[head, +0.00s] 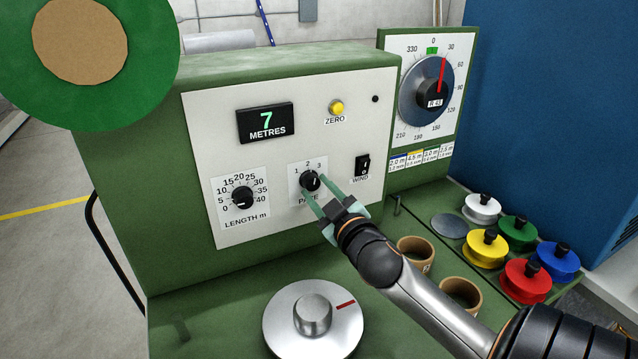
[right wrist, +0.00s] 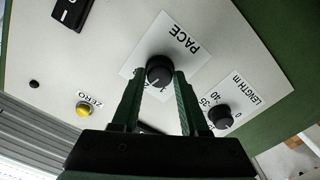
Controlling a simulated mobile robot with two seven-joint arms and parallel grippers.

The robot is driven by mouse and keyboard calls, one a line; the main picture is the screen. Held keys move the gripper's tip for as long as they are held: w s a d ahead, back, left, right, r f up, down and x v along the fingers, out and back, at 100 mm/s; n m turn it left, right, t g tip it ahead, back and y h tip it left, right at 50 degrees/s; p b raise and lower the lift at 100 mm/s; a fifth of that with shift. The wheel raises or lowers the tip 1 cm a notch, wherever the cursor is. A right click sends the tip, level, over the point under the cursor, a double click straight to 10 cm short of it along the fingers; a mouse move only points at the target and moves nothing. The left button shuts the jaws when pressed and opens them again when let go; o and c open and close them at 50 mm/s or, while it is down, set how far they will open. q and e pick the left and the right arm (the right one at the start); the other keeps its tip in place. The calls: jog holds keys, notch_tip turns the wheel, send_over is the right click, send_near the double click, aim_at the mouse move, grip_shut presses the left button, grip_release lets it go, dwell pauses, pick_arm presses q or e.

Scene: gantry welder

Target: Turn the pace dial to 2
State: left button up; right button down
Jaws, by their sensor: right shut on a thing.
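The pace dial (head: 310,181) is a small black knob on a white label marked 1, 2 and 3, low on the machine's pale front panel. My right gripper (head: 317,190) reaches it from the lower right, with its green fingers shut on the knob. In the right wrist view the pace dial (right wrist: 159,70) sits between the two fingertips. I cannot read for sure which number its pointer faces. The fingers hide part of the label. My left gripper is not in view.
The length dial (head: 243,198) is left of the pace dial and the wind switch (head: 362,167) right of it. A yellow zero button (head: 337,108) and a display reading 7 metres (head: 265,122) are above. Coloured spools (head: 525,281) and cardboard rings (head: 461,294) stand at lower right.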

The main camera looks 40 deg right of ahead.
jog(key=shift+r+n+p, duration=0.1)
jog(key=shift+n+p, duration=0.2)
jog(key=shift+n, duration=0.7)
jog(key=shift+c, duration=2.1)
grip_release()
